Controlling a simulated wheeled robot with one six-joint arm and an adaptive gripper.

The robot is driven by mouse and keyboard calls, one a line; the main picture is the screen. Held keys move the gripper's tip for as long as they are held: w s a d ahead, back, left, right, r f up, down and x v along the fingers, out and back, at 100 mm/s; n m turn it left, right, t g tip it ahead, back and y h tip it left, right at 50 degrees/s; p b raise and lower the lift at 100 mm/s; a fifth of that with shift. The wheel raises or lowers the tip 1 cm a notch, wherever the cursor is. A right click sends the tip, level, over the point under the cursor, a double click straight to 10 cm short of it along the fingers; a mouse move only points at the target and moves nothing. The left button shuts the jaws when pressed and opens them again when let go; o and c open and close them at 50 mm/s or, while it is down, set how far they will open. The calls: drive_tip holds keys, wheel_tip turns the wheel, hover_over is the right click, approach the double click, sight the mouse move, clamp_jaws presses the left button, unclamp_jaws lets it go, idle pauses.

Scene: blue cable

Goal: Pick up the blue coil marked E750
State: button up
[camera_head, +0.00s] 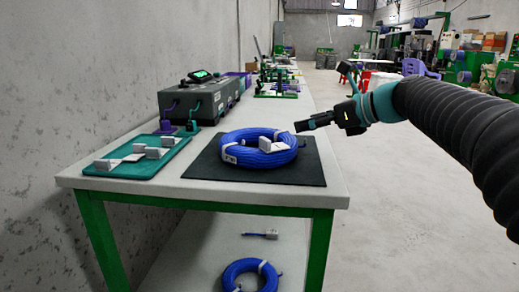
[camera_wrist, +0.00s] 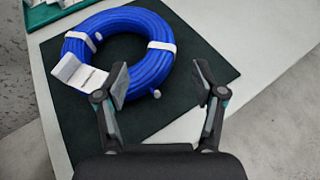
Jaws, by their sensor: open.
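A blue cable coil (camera_head: 244,152) bound with white ties lies flat on a black mat (camera_head: 306,172) on the table. A white tag is on its near side; its marking is too small to read. In the wrist view the coil (camera_wrist: 145,68) lies on the mat (camera_wrist: 70,113), beyond and left of my fingers, with the white tag (camera_wrist: 78,74) on its left side. My gripper (camera_wrist: 162,82) is open and empty. The left finger overlaps the coil's lower edge in that view. In the head view my gripper (camera_head: 306,126) is above the mat's right part, right of the coil.
A green tray (camera_head: 120,170) with white blocks sits left of the mat. A grey device (camera_head: 203,96) stands behind it by the wall. Another blue coil (camera_head: 236,270) lies on the lower shelf.

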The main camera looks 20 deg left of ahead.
sight(277, 131)
drive_tip(key=b+x, duration=0.1)
drive_tip(key=x, duration=0.8)
drive_tip(key=shift+a+f, duration=0.2)
drive_tip(key=shift+f, duration=0.05)
clamp_jaws()
